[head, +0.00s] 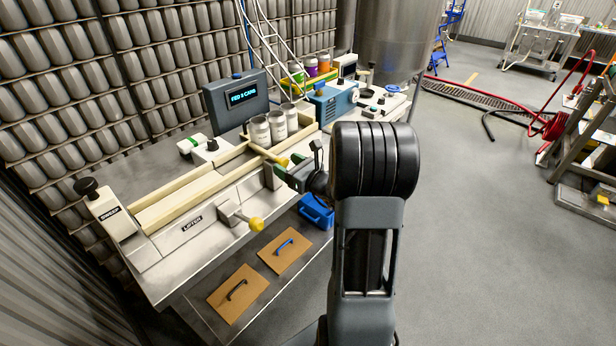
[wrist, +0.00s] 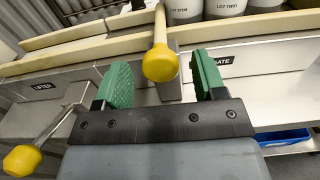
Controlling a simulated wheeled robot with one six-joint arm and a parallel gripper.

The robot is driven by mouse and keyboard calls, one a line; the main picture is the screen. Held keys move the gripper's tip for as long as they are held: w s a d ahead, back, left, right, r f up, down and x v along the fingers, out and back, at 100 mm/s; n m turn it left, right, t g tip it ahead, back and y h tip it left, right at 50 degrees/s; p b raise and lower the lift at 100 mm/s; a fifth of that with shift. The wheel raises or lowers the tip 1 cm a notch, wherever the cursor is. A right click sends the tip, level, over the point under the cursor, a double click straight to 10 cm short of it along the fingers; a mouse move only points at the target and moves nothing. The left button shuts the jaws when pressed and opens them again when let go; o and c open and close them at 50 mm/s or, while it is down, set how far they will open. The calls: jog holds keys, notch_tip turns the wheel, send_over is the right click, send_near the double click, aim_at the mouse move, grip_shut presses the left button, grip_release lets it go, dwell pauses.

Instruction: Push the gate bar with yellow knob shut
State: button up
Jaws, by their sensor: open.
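The gate bar (wrist: 160,28) is a pale rod ending in a round yellow knob (wrist: 160,62). It sticks out across the front rail towards me, and its knob also shows in the head view (head: 282,161). My gripper (wrist: 162,74) is open and empty, its two green-padded fingers on either side of the knob in the picture, with gaps left and right. I cannot tell whether the knob lies at finger depth. In the head view my gripper (head: 287,171) is at the bench front, by the knob. A label (wrist: 220,61) reading "ATE" is partly hidden by the right finger.
A second yellow knob (wrist: 22,160) on a lever sits at lower left, near the "LIFTER" label (head: 192,224). Several cans (head: 259,131) stand behind the rail, beside the gate bar. A display (head: 240,97) stands behind them. A blue bin (head: 316,211) is below the bench.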

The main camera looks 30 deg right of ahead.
jog(key=v, duration=1.1)
jog(key=shift+b, duration=0.4)
jog(key=s+a+f+n+g+y+p, duration=0.1)
jog(key=s+a+f+n+g, duration=0.25)
jog(key=a+n+g, duration=0.45)
jog(key=s+a+f+n+g+y, duration=0.1)
jog(key=s+a+f+n+g, duration=0.2)
jog(key=s+n+g, duration=0.5)
jog(key=a+r+n+t+h+p, duration=0.1)
jog(key=a+r+n+h, duration=0.2)
jog(key=r+n, duration=0.2)
jog(key=w+a+r+n+t+h+p, duration=0.1)
jog(key=a+r+n+h, duration=0.2)
jog(key=n, duration=0.9)
jog(key=shift+a+r+h+p, duration=0.35)
jog(key=shift+a+r, duration=0.2)
jog(key=shift+r, duration=0.7)
